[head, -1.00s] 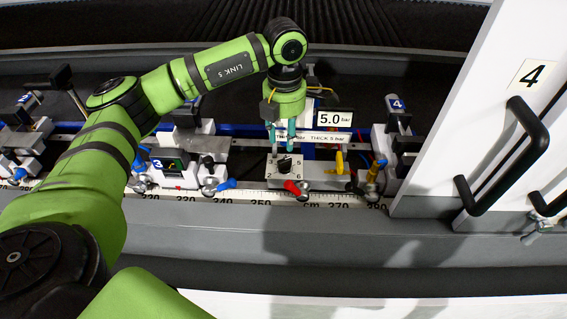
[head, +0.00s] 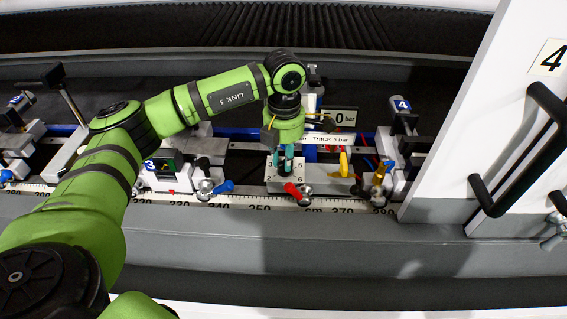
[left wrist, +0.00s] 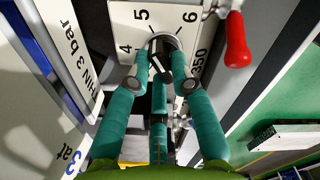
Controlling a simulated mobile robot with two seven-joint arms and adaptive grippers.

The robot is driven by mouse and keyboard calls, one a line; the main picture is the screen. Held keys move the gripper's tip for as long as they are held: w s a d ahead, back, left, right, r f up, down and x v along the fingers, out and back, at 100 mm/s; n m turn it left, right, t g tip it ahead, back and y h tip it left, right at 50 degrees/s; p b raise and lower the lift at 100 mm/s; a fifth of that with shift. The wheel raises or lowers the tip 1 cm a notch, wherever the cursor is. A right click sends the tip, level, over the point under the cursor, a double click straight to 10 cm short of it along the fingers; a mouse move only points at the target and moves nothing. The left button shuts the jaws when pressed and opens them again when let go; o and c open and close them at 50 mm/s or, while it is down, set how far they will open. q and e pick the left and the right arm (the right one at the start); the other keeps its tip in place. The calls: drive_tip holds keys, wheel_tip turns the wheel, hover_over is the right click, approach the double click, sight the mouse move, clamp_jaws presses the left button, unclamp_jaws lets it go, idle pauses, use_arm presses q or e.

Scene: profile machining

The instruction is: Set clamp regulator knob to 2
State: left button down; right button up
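The clamp regulator is a pale block (head: 273,187) in the head view, with digits 2, 3, 5 and 6 readable. In the left wrist view its dial shows 4, 5 and 6 around the dark knob (left wrist: 160,57). My left gripper (head: 285,170) points down over the dial. In the left wrist view its teal fingers (left wrist: 162,68) close around the knob from the sides and below, seemingly touching it. The pointer's direction cannot be read. My right gripper is out of view.
A red-handled lever (head: 293,190) sits right by the dial and shows in the left wrist view (left wrist: 236,42). A yellow handle (head: 344,162) and clamp unit 4 (head: 402,125) stand to the right. Clamp unit 3 (head: 168,172) is left. A white door (head: 530,110) stands far right.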

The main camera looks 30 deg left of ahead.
use_arm(q)
drive_tip(key=shift+s+d+f+n, duration=0.1)
drive_tip(key=shift+d+n, duration=0.05)
drive_tip(key=shift+n, duration=0.95)
drive_tip(key=shift+s+d+f+n, duration=0.1)
drive_tip(key=shift+n, duration=1)
drive_tip(key=n, duration=0.4)
drive_tip(key=shift+s+d+n, duration=0.1)
drive_tip(key=shift+d+n, duration=0.05)
drive_tip(key=shift+n, duration=0.15)
drive_tip(key=shift+r, duration=0.1)
drive_tip(key=n, duration=0.4)
drive_tip(key=shift+n, duration=0.4)
